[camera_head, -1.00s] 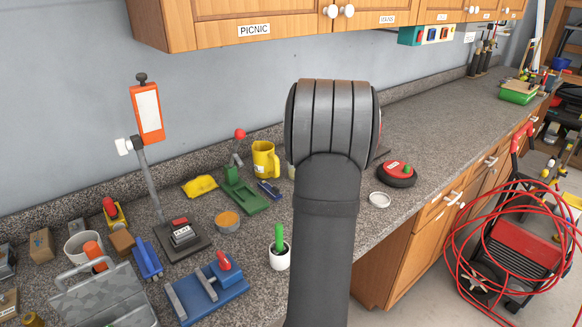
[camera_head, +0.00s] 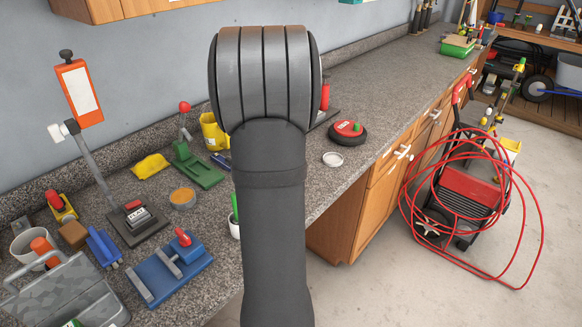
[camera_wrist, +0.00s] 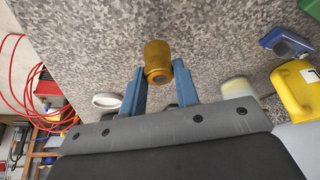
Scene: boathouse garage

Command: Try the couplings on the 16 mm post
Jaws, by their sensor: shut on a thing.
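A brass-coloured cylindrical coupling (camera_wrist: 158,60) with a hollow end sits between the two blue fingers of my gripper (camera_wrist: 159,82) in the wrist view. The fingers are shut on its sides, and the speckled counter shows behind it. In the head view my arm hides the gripper and the coupling. I cannot make out the 16 mm post; a red upright part (camera_head: 325,91) on a dark base shows partly behind my arm.
The counter (camera_head: 375,95) is fairly clear toward the back right. A red-and-black round device (camera_head: 347,132) and a white ring (camera_head: 333,159) lie right of my arm. Left are a yellow mug (camera_head: 213,132), green press (camera_head: 194,165), blue vise (camera_head: 168,268) and toolbox (camera_head: 62,290).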

